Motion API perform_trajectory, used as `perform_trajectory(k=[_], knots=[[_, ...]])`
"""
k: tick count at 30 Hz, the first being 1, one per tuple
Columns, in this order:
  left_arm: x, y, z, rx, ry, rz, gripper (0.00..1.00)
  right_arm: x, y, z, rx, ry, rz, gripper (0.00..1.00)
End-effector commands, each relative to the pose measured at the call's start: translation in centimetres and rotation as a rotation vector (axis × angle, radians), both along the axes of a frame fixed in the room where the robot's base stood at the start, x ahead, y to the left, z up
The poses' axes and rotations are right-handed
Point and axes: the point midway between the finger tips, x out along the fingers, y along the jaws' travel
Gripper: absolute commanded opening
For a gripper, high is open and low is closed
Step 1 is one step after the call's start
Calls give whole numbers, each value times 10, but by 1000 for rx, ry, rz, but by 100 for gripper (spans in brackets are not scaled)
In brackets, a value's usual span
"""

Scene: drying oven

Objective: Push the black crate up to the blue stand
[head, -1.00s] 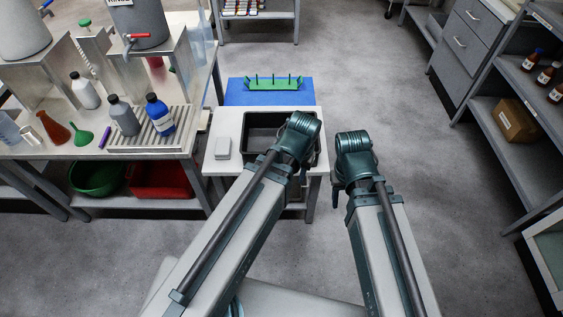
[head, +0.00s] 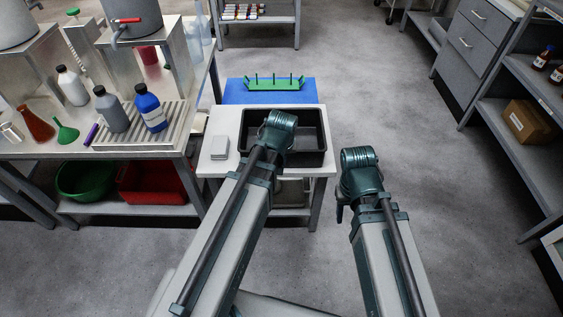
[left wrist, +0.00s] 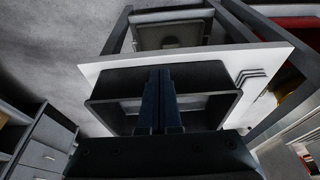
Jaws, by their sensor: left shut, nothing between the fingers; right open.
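The black crate (head: 318,151) is an open, empty-looking rectangular bin on a small white table in the head view. The blue stand (head: 236,95) lies just beyond the table's far edge, with a green pegged rack (head: 275,84) on it. In the left wrist view, my left gripper (left wrist: 164,72) has its dark fingers together with nothing between them, in front of the crate (left wrist: 105,109); whether they touch it I cannot tell. In the head view my left wrist hides part of the crate and the fingers. My right gripper (head: 341,212) hangs open, right of the table and partly hidden.
A workbench with bottles and a drip tray (head: 135,139) stands at left. Shelves (head: 515,150) with a cardboard box stand at right. Grey floor is free between.

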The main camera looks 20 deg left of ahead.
Motion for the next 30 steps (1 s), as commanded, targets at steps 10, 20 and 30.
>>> perform_trajectory(k=[10,20,30], knots=[[14,4,-52,0,0,0,0,0,0,-52,0,0,0,50],[38,10,-83,-1,0,2,0,0,0,-83,0,0,0,50],[63,18,-82,0,1,0,0,0,0,-82,0,0,0,50]])
